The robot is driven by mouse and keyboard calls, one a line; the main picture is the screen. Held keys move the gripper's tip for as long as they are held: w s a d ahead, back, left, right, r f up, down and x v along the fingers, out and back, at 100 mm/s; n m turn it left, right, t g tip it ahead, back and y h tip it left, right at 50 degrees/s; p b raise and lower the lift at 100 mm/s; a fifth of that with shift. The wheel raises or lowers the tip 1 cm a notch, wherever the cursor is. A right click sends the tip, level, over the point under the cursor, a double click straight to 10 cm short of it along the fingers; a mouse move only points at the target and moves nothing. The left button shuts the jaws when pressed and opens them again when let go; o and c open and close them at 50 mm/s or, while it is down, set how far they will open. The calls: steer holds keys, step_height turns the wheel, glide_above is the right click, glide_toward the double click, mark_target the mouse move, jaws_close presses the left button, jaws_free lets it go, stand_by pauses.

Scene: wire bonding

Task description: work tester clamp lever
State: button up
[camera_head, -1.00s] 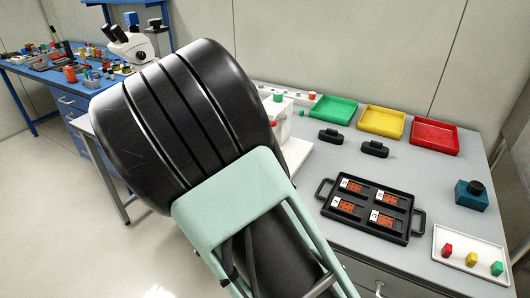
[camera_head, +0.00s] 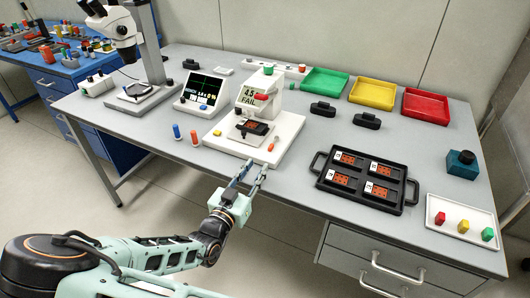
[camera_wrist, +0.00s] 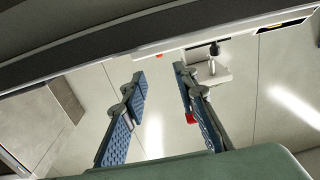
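The white tester (camera_head: 287,126) stands mid-table in the head view, its display reading 4.5 FAIL. A red knob (camera_head: 262,97) is on its upper front and an orange piece (camera_head: 270,147) is low at its front. I cannot tell which is the clamp lever. A dark fixture with an orange-brown board (camera_head: 257,128) sits under the tester's head. My gripper (camera_head: 252,173) is in front of the table's near edge, pointing toward the tester, apart from it. In the wrist view my gripper (camera_wrist: 159,74) has its two blue-padded fingers apart with nothing between them.
A screen unit (camera_head: 202,90) and microscope (camera_head: 120,27) stand left of the tester. Two upright pegs, blue and orange (camera_head: 195,138), stand near its left side. A black tray (camera_head: 341,202) of boards lies to the right. Green, yellow and red bins (camera_head: 427,105) line the back.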

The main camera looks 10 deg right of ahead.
mark_target(269, 149)
steer(key=x, duration=0.9)
steer(key=shift+w+d, duration=0.2)
steer(key=shift+w, duration=0.05)
jaws_close()
